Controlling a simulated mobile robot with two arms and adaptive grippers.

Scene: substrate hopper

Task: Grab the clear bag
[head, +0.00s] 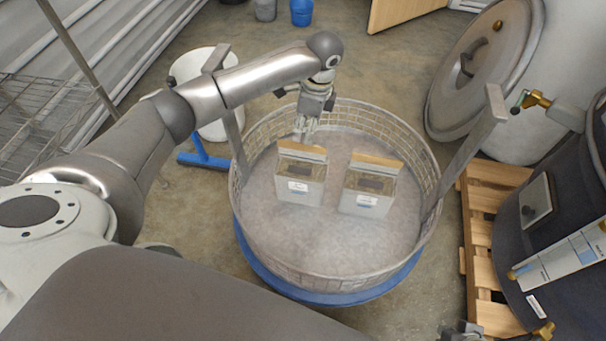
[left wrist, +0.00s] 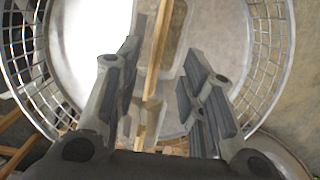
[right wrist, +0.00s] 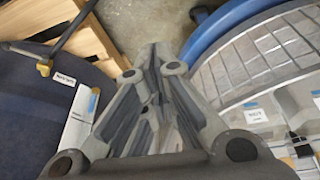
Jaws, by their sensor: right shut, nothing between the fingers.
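Two clear bags with tan top strips and white labels, a left one (head: 301,187) and a right one (head: 369,192), stand side by side in a round wire basket (head: 335,269). My left gripper (head: 306,128) points down just above and behind the left bag's top. In the left wrist view, its fingers (left wrist: 160,75) are spread, with a tan top strip (left wrist: 158,45) showing between them; I cannot tell whether they touch it. My right gripper (right wrist: 165,65) is shut and empty, outside the basket. Labelled bags show at the right wrist view's right edge.
The basket sits on a blue round base (head: 300,294), with upright metal arms at both sides. A wooden pallet (head: 478,230) and a dark drum (head: 550,265) stand at the right. A white bucket (head: 211,126) stands behind my left arm. The basket floor in front of the bags is clear.

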